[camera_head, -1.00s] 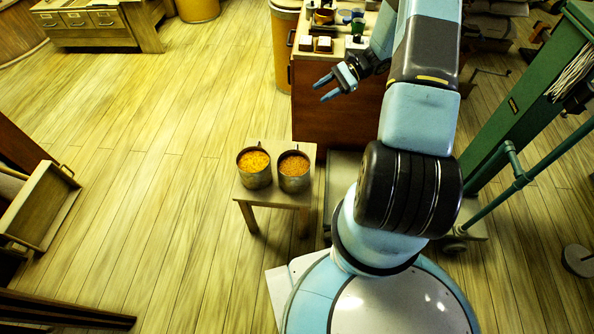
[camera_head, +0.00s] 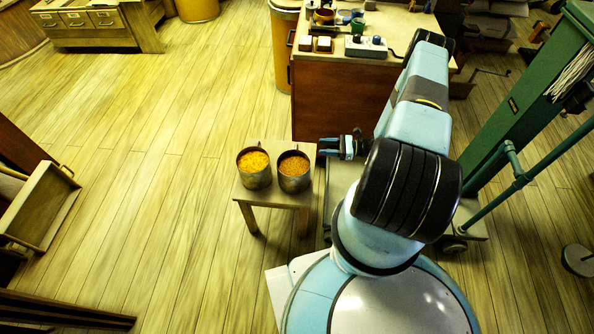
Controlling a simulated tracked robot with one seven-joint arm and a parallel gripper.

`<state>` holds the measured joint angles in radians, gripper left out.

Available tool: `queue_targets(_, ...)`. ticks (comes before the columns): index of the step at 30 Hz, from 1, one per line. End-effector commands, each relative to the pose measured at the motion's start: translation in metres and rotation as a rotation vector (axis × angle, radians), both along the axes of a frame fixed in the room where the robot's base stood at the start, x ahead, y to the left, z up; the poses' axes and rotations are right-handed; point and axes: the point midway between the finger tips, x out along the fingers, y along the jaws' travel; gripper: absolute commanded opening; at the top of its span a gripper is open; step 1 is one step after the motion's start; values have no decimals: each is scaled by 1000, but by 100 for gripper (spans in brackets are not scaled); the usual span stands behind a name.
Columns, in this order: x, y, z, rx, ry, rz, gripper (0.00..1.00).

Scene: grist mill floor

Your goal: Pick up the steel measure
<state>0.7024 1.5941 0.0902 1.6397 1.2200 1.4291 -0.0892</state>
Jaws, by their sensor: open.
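Two steel measures stand upright side by side on a small wooden stool. The left steel measure (camera_head: 256,179) is filled with yellow-orange grain. The right steel measure (camera_head: 294,181) is filled with darker orange grain. Each has a handle at its far side. My gripper (camera_head: 325,146) is open and empty, with its blue fingers pointing left. In the picture it is to the right of the right measure and a little farther back, apart from it. I cannot tell its exact height.
The small stool (camera_head: 247,195) has little bare top around the measures. A wooden cabinet (camera_head: 335,98) with cups and small boxes on top stands behind. A green machine frame (camera_head: 519,105) is at the right. An open wooden drawer (camera_head: 42,208) lies at the left. The floor left of the stool is clear.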

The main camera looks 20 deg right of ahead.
Motion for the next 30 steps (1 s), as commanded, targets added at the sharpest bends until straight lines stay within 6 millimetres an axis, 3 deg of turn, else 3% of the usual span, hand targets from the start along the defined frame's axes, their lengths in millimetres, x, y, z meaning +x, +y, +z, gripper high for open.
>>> queue_targets(3, -7, 3, -16, 24, 15, -31, 47)
queue_targets(7, -9, 5, -22, 35, 21, -46, 47)
queue_targets(11, -5, 17, -23, 37, 22, -48, 47)
queue_targets(21, 17, 69, -23, 35, 23, -46, 47)
queue_targets(30, 24, 86, -23, 36, 22, -47, 47)
